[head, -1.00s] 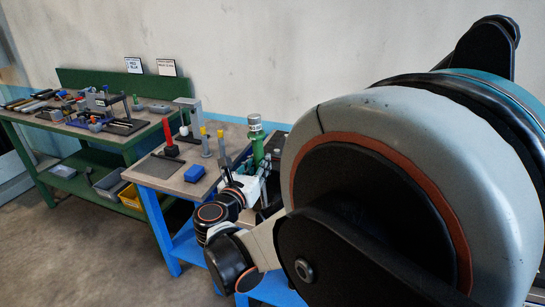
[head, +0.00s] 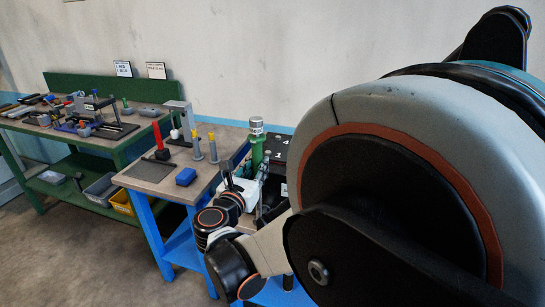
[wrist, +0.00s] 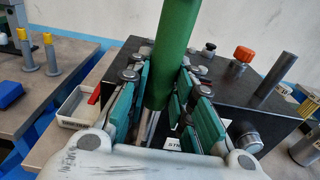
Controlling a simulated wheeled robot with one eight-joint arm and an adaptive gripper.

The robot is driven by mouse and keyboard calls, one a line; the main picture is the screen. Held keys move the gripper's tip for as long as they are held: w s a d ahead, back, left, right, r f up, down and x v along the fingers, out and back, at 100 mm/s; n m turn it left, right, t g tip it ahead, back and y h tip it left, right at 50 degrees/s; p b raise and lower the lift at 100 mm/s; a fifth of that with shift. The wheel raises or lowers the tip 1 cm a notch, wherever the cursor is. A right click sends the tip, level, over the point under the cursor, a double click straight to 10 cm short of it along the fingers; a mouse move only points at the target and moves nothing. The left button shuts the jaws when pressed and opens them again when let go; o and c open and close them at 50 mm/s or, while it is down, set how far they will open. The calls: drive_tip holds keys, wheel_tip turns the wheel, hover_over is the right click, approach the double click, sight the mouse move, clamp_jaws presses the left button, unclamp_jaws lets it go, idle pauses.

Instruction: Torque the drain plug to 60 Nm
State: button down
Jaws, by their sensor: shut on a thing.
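My gripper (wrist: 160,85) is shut around a green cylindrical tool (wrist: 174,45), with green pads on both sides of it. The tool stands roughly upright, and a thin metal shaft shows below the green part. In the head view the green tool (head: 257,150) has a silver, banded top and stands beside a black box (head: 280,147). In the wrist view the black box (wrist: 228,85) lies behind the gripper and carries a partly hidden label. I cannot pick out the drain plug for sure; the tool's lower end is hidden by my gripper.
An orange-capped knob (wrist: 243,54) and a grey post (wrist: 276,74) stand on the box. A white bin (wrist: 75,107) is to the left. The blue-legged bench holds two yellow-topped posts (head: 196,147) and a blue block (head: 186,177). A cluttered green bench (head: 110,158) stands further left.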

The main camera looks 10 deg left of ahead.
drive_tip(key=shift+d, duration=0.4)
drive_tip(key=shift+d+m, duration=0.35)
drive_tip(key=shift+m, duration=0.05)
drive_tip(key=shift+d, duration=0.3)
idle(0.5)
drive_tip(key=shift+s+d+f+m+b, duration=0.15)
drive_tip(key=shift+d+m+b, duration=0.15)
drive_tip(key=shift+d+m, duration=0.3)
drive_tip(key=shift+d, duration=0.25)
drive_tip(key=shift+d+f+m, duration=0.15)
drive_tip(key=shift+d+m, duration=0.25)
drive_tip(key=shift+d, duration=0.25)
drive_tip(key=shift+d+f+b, duration=0.15)
drive_tip(key=shift+d+b, duration=0.25)
idle(0.4)
